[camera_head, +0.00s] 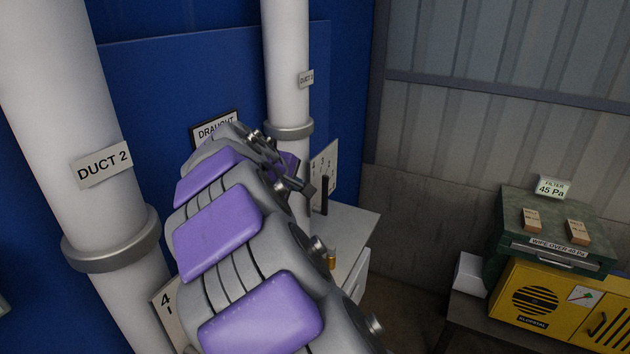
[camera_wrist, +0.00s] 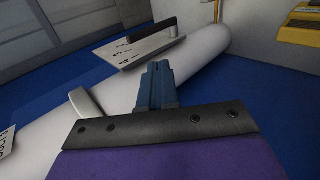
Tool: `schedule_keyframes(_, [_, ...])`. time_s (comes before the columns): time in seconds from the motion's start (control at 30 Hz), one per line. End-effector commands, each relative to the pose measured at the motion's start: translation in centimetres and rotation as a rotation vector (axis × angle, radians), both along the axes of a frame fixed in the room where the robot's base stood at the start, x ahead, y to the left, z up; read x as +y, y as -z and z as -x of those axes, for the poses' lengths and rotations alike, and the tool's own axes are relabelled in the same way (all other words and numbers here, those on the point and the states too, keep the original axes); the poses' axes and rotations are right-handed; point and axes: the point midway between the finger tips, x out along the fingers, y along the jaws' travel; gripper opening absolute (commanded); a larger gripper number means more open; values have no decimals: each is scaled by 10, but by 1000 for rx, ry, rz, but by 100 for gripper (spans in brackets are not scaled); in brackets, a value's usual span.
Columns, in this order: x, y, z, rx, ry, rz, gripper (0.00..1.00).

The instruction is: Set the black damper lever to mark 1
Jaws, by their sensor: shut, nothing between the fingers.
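The black damper lever (camera_head: 325,195) stands at the number plate (camera_head: 327,160) on the far white duct, right of my gripper in the head view. In the wrist view the lever (camera_wrist: 152,29) is a dark bar beside the white number plate (camera_wrist: 150,46), beyond the fingertips. I cannot tell which mark the lever is at. My gripper (camera_wrist: 155,68) is shut and empty, its blue fingers together in front of the white duct. In the head view my gripper (camera_head: 304,187) is small and partly hidden by my purple and grey arm, just left of the lever.
A near duct (camera_head: 60,120) labelled DUCT 2 stands at left, with a partly hidden number plate (camera_head: 163,311) low on it. A pale cabinet (camera_head: 350,225) stands behind my arm. At right are a green box (camera_head: 555,228) and a yellow unit (camera_head: 540,300) on a bench.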

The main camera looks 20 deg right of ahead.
Motion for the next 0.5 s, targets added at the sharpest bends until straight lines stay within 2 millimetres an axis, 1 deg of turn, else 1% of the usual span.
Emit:
schedule_keyframes(0.17, [-17, 19, -11, 3, 4, -4, 0])
schedule_keyframes(0.5, [-55, 63, -42, 1, 4, -4, 0])
